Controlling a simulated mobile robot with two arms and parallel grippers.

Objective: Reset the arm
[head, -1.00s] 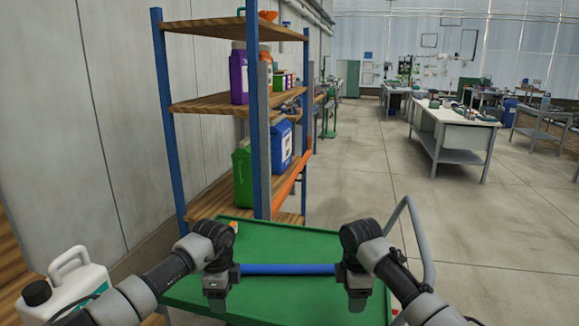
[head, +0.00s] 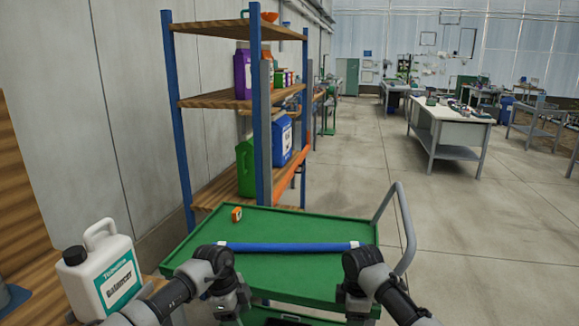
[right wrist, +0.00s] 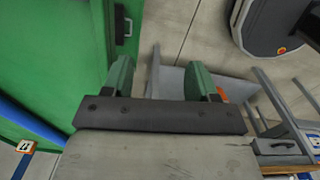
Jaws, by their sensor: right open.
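My left arm ends in a dark gripper (head: 232,306) at the front edge of the green cart in the head view. Its fingers are too unclear to tell open or shut. My right gripper (head: 358,306) is by the cart's front right corner. In the right wrist view its two green fingers (right wrist: 160,82) are apart with nothing between them. A blue bar (head: 290,246) lies across the green cart top (head: 285,275), beyond both grippers and apart from them.
A small orange box (head: 237,214) sits on the cart's far left. The cart's grey handle (head: 407,225) rises at right. A white jug (head: 102,275) stands at left. A shelf rack (head: 263,120) stands behind the cart. Open floor (head: 470,230) lies right.

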